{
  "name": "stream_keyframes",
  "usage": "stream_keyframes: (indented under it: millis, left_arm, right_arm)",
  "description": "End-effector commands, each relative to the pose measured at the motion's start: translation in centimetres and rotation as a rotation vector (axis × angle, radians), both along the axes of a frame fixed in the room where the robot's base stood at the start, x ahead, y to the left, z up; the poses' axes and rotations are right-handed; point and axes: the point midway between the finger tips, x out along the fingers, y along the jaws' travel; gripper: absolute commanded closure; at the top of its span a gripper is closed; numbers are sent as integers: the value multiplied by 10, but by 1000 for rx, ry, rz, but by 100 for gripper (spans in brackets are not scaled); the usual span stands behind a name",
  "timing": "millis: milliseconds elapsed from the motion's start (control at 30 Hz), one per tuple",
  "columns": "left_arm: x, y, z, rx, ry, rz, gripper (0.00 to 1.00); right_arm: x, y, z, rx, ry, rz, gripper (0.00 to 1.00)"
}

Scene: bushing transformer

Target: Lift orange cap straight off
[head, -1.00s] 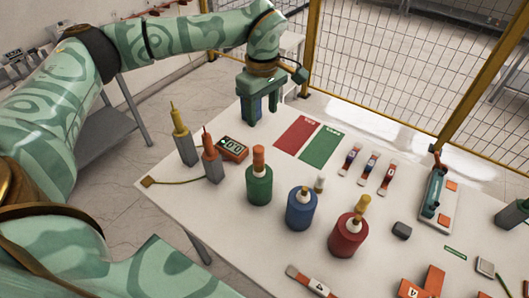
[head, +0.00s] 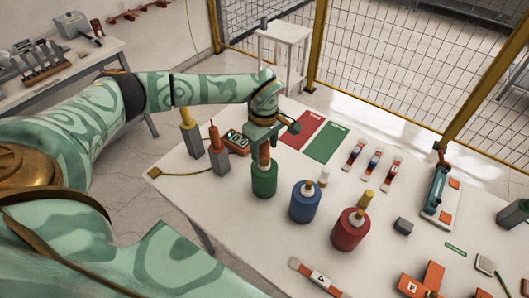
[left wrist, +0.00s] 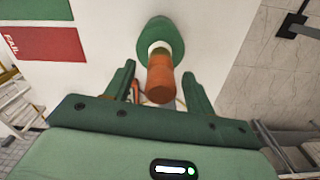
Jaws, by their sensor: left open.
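The orange cap (left wrist: 160,80) sits on top of the green bushing (left wrist: 158,38), with a pale neck between them in the left wrist view. In the head view the green bushing (head: 264,180) stands upright on the table, and the cap (head: 265,155) is partly hidden by my gripper. My right gripper is not in view.
A blue bushing (head: 305,203) and a red bushing (head: 350,230) stand to the right. Two probes, one yellow (head: 186,117) and one orange (head: 214,135), and a meter (head: 236,141) are close on the left. Red (head: 302,131) and green (head: 327,143) mats lie behind.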

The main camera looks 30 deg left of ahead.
Motion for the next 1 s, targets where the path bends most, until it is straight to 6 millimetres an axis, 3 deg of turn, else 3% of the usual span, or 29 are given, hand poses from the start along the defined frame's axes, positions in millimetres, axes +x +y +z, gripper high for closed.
stream_keyframes:
  millis: [133, 300, 700, 900, 1000]
  left_arm:
    - [0, 0, 0, 0, 0, 0, 48]
    - [0, 0, 0, 0, 0, 0, 92]
    - [1, 0, 6, -1, -3, -1, 93]
    - [2, 0, 34, 0, -6, -1, 93]
    - [-18, 2, 55, -1, -5, -2, 93]
  right_arm:
    - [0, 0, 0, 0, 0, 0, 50]
    - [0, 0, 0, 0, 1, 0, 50]
    - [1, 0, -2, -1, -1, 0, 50]
    - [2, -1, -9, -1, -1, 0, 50]
    - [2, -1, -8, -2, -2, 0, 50]
